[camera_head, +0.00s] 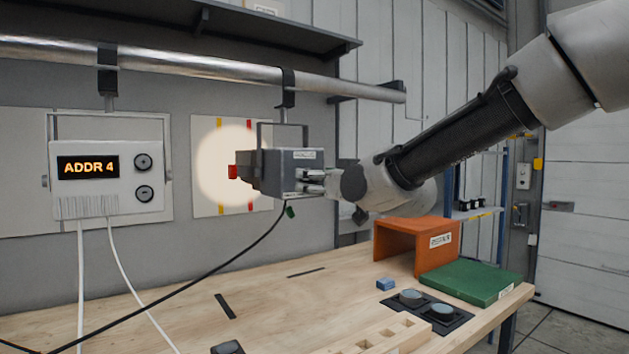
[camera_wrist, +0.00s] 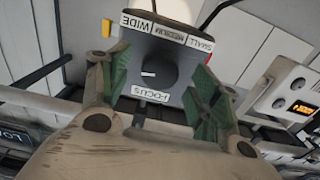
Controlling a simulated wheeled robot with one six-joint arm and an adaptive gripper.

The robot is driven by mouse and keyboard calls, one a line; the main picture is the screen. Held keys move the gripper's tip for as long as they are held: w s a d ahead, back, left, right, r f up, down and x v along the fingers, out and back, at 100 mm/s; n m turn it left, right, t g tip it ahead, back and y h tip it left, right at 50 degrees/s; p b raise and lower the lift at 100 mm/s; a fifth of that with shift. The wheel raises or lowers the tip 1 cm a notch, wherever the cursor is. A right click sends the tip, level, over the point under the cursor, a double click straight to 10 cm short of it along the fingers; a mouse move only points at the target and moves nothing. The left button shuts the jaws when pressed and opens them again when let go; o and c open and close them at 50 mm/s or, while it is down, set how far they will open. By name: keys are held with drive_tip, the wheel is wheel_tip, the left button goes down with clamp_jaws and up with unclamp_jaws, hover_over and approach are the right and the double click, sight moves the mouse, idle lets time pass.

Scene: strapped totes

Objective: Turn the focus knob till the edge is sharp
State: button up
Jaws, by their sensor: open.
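The grey lamp housing (camera_head: 290,170) hangs from a pipe, with a cable below it. It casts a round pale light spot (camera_head: 215,172) on a white panel; I cannot tell for certain how sharp the spot's edge is. In the wrist view the dark round focus knob (camera_wrist: 157,76) has a white mark pointing left. A FOCUS label (camera_wrist: 151,95) shows upside down beside it. My gripper (camera_head: 318,182) is at the housing's right end. In the wrist view its green-padded fingers (camera_wrist: 162,84) stand apart on both sides of the knob, with gaps visible.
WIDE, MEDIUM and SMALL labels (camera_wrist: 167,30) sit above the knob in the wrist view. A white control box (camera_head: 108,180) reading ADDR 4 hangs at left. An orange open box (camera_head: 420,238) and a green slab (camera_head: 470,282) lie on the wooden bench (camera_head: 290,290) below.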

drive_tip(key=shift+x, duration=1)
drive_tip(key=c, duration=1)
drive_tip(key=m, duration=0.4)
drive_tip(key=o, duration=1)
drive_tip(key=shift+s, duration=0.15)
drive_tip(key=v, duration=1.1)
drive_tip(key=shift+s+d, duration=0.25)
drive_tip(key=shift+s, duration=0.05)
